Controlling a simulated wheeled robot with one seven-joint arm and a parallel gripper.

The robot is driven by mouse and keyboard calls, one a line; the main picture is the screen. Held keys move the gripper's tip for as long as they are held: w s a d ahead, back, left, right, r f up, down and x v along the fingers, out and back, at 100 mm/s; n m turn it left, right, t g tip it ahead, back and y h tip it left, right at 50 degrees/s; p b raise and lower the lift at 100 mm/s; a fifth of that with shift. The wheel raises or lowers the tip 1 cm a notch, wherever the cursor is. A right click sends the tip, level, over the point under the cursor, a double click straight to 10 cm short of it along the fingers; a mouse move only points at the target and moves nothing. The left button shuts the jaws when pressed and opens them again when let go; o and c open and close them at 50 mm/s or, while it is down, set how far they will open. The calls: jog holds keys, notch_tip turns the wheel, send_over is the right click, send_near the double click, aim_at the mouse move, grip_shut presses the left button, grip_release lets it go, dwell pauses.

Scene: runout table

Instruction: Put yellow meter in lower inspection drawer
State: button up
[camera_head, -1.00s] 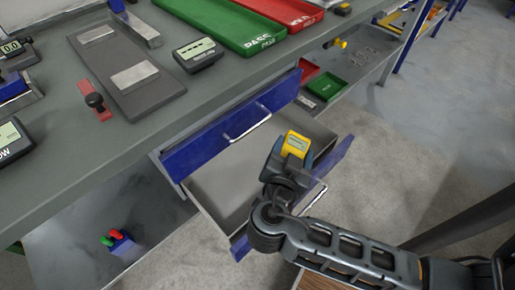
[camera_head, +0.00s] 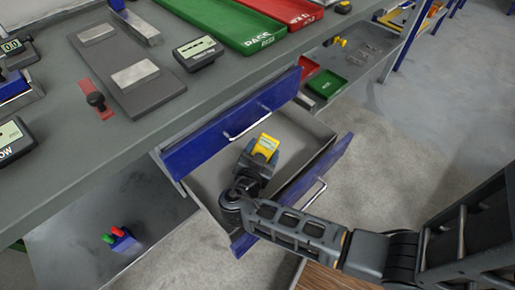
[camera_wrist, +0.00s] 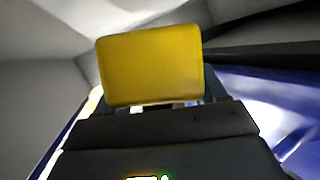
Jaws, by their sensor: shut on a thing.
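The yellow meter (camera_head: 265,146) is held in my gripper (camera_head: 259,155), which is shut on it. In the head view both are over the open lower drawer (camera_head: 215,172), toward its back and close to the upper drawer's front. The lower drawer is pulled out, with a grey inside and a blue front panel. In the wrist view the yellow meter (camera_wrist: 150,68) fills the middle above the gripper body, and the fingertips are mostly hidden. I cannot tell whether the meter touches the drawer floor.
The upper blue drawer (camera_head: 200,143) with a silver handle is close to my gripper. Above are the grey worktop (camera_head: 110,170), a green tray (camera_head: 224,20) and a dark display meter (camera_head: 198,53). A lower shelf (camera_head: 75,228) holds a blue block with red and green knobs.

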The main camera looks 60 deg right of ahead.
jog(key=shift+w+d+r+n+y+p, duration=0.15)
jog(key=shift+w+r+n+y+p, duration=0.2)
jog(key=shift+w+r+p, duration=0.25)
jog(key=shift+w+d+n+g+y+p, duration=0.15)
jog(key=shift+w+n+g+y+p, duration=0.1)
jog(key=shift+w+n+g+p, duration=0.4)
jog(key=shift+s+f, duration=0.2)
jog(key=shift+f, duration=0.85)
jog(key=shift+f+b, duration=0.6)
jog(key=shift+b, duration=0.5)
jog(key=o, duration=1.3)
